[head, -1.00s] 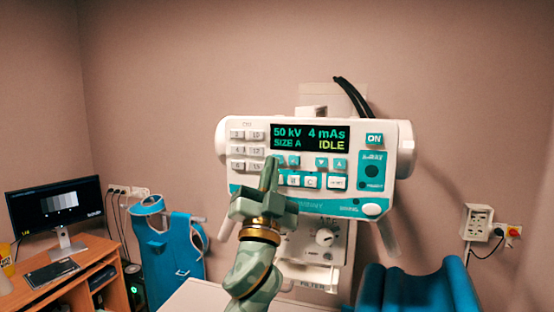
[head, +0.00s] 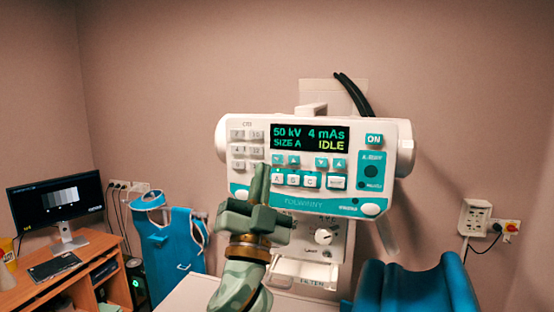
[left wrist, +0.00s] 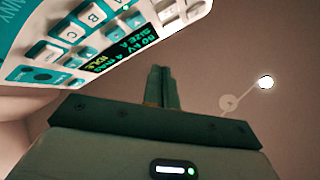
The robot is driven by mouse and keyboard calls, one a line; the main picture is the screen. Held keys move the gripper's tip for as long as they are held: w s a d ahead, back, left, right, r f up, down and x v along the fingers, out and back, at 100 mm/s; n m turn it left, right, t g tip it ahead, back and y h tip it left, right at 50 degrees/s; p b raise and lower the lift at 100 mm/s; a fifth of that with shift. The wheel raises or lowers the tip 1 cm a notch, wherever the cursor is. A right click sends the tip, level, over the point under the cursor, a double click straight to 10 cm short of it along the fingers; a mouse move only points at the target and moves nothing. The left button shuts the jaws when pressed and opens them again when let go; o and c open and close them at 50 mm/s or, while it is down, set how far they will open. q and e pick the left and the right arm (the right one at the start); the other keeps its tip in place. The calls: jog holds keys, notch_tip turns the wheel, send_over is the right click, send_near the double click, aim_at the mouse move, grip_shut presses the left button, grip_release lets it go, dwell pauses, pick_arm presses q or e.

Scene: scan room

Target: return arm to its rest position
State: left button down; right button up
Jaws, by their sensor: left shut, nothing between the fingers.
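My left gripper (head: 260,180) is green, shut and empty, with its fingers pointing up in front of the lower left part of the X-ray control panel (head: 315,205). In the left wrist view its closed fingers (left wrist: 160,88) point away from the camera, apart from the panel face (left wrist: 100,40) at upper left. The panel display (head: 310,138) reads 50 kV, 4 mAs, SIZE A and IDLE. The gripper hides part of the panel's lower left edge. My right gripper is not in view.
A blue padded rest (head: 415,290) stands at lower right. A blue apron (head: 172,245) hangs left of my arm. A wooden desk (head: 75,275) with a monitor (head: 57,207) is at far left. A wall socket box (head: 474,217) is at right.

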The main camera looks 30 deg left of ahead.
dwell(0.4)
pick_arm(q)
jog(key=s+a+f+m+g+h, duration=0.15)
jog(key=f+g, duration=0.35)
jog(key=f, duration=0.8)
jog(key=s+a+f+n+g+h, duration=0.15)
jog(key=f+g, duration=0.45)
jog(key=f, duration=0.8)
jog(key=s+d+f+m+g+h, duration=0.15)
jog(key=s+f+m+g, duration=0.25)
jog(key=s+f+g, duration=0.8)
jog(key=s+d+f+h+b, duration=0.15)
jog(key=f+b, duration=0.25)
jog(key=f, duration=1)
jog(key=s+d+f+t+b, duration=0.1)
jog(key=s+f+b, duration=0.25)
jog(key=f, duration=0.95)
jog(key=s+d+f+h+b, duration=0.15)
jog(key=f+b, duration=0.35)
jog(key=f, duration=0.9)
jog(key=s+f+n+g+b, duration=0.1)
jog(key=s+f+n+b, duration=0.1)
jog(key=s+f+b, duration=0.4)
jog(key=s+f+n+g+h+b, duration=0.1)
jog(key=s+f+b, duration=0.5)
jog(key=s+f, duration=0.9)
notch_tip(320, 180, down, 8)
jog(key=shift+d+f+n+g, duration=0.1)
jog(key=shift+d+n+g, duration=0.1)
jog(key=shift+n+g, duration=0.25)
